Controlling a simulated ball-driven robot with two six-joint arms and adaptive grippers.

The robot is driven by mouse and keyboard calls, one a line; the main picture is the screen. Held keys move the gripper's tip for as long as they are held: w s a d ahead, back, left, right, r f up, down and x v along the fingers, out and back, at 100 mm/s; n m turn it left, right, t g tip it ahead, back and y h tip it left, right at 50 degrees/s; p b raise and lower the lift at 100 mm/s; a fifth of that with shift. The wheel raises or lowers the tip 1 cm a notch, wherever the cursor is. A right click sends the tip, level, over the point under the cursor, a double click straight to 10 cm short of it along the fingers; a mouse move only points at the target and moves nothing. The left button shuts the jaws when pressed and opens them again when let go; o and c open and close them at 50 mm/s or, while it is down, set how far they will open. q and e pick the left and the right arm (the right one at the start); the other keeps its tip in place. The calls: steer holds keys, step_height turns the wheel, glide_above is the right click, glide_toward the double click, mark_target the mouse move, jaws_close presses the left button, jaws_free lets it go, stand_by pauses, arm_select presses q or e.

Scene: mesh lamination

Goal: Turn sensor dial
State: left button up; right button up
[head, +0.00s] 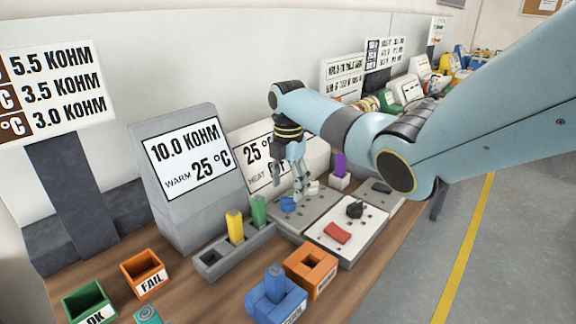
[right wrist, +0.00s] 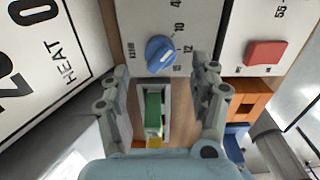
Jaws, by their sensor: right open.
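A round blue dial (head: 288,204) sits on a grey control panel (head: 292,228) in the head view. It also shows in the right wrist view (right wrist: 160,53), with a pale pointer line and printed numbers such as 10 and 12 around it. My right gripper (head: 289,186) points down just above the dial. In the right wrist view its two fingers (right wrist: 157,72) are spread apart, with the dial beyond and between their tips. Nothing is held. I cannot tell whether a finger touches the dial. My left gripper is not in view.
A sign (head: 186,158) reads 10.0 KOHM, WARM 25 °C. A neighbouring panel (head: 320,241) has a black knob (head: 355,209) and a red switch (head: 337,232). A grey rack (head: 209,261) holds green and yellow blocks. FAIL (head: 146,272) and OK (head: 90,302) bins stand at the front left.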

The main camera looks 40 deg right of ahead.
mark_target(288, 197)
step_height(288, 197, up, 7)
steer(key=shift+r, duration=0.2)
stand_by(0.6)
